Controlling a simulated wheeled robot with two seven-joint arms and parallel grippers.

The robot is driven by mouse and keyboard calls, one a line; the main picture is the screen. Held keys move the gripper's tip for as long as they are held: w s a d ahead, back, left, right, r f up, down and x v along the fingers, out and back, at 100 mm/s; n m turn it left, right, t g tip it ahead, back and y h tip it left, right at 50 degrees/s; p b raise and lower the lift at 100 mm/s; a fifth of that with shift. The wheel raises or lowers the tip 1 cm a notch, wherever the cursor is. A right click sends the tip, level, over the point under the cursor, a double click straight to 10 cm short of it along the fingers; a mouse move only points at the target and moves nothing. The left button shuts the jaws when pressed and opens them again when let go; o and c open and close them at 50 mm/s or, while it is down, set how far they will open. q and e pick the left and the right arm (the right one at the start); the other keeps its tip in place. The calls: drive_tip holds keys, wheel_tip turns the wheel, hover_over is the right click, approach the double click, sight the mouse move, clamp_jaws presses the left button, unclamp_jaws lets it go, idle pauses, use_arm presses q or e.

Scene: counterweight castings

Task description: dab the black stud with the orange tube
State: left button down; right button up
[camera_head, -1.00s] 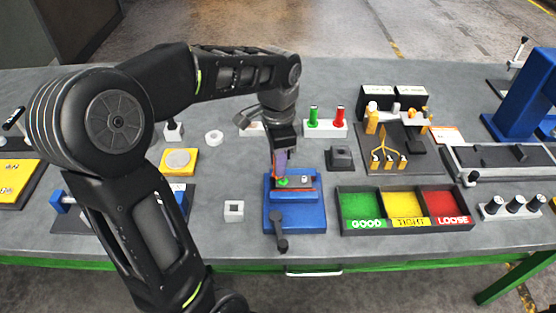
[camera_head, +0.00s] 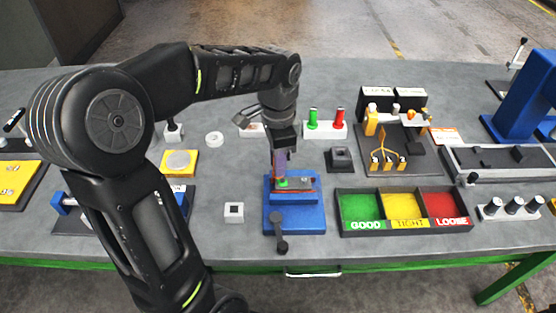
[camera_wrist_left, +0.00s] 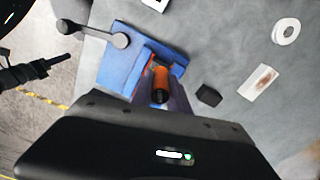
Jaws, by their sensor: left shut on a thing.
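My left gripper (camera_head: 280,168) points down over the blue fixture (camera_head: 293,217) on the table. It is shut on the orange tube (camera_wrist_left: 160,82), which shows between the fingers in the left wrist view with its dark end towards the camera. The tube's lower end is hidden behind the fingers, so I cannot tell whether it touches anything. A small green spot (camera_head: 282,183) shows at the fingertips on top of the fixture. I cannot make out the black stud; the gripper and tube cover that area. My right gripper is not in view.
A black lever (camera_head: 280,232) sticks out at the fixture's front. A sorting tray (camera_head: 405,230) with green, yellow and red compartments stands to the right. A white block (camera_head: 234,211) is to the left.

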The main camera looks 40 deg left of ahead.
use_arm(q)
drive_tip(key=shift+r+p, duration=1.85)
drive_tip(key=shift+r, duration=0.8)
